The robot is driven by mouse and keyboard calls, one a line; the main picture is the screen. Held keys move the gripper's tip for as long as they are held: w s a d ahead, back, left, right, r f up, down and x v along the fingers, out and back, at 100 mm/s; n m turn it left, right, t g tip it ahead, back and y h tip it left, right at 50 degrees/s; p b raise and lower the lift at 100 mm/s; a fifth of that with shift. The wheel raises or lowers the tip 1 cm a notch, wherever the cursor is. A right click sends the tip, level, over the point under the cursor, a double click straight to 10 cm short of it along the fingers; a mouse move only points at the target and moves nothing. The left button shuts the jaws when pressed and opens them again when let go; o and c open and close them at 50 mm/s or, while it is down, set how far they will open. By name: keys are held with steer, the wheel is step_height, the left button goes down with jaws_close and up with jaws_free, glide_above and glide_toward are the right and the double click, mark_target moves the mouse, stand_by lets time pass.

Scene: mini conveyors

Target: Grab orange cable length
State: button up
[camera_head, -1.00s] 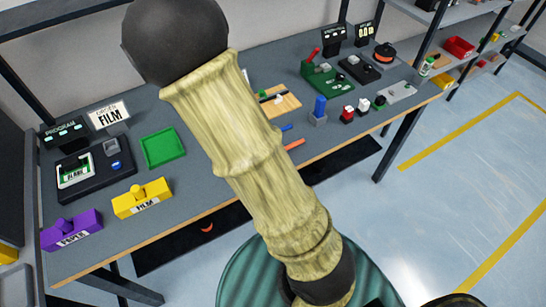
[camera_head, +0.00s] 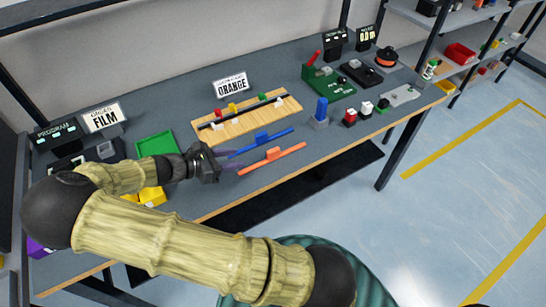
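The orange cable length (camera_head: 290,153) lies on the table near its front edge, with a raised orange block at its middle. A similar blue cable length (camera_head: 277,134) lies just behind it, roughly parallel. My gripper (camera_head: 233,160) is at the left ends of the two cable lengths, pointing right. Its dark fingers appear spread apart, with nothing visible held between them. It is close to the orange length's left end; whether they touch cannot be told.
A wooden board (camera_head: 285,117) with a black rail and coloured blocks lies behind the cables, before an ORANGE sign (camera_head: 231,85). A blue-topped post (camera_head: 321,111) stands to the right.

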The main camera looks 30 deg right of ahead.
mark_target(278, 150)
steer(key=x, duration=1.2)
steer(key=shift+p, duration=0.35)
steer(key=shift+d+f, duration=0.1)
steer(key=x, duration=0.5)
steer(key=shift+w+p, duration=0.3)
steer(key=shift+p, duration=0.1)
steer(key=shift+c, duration=0.2)
jaws_close()
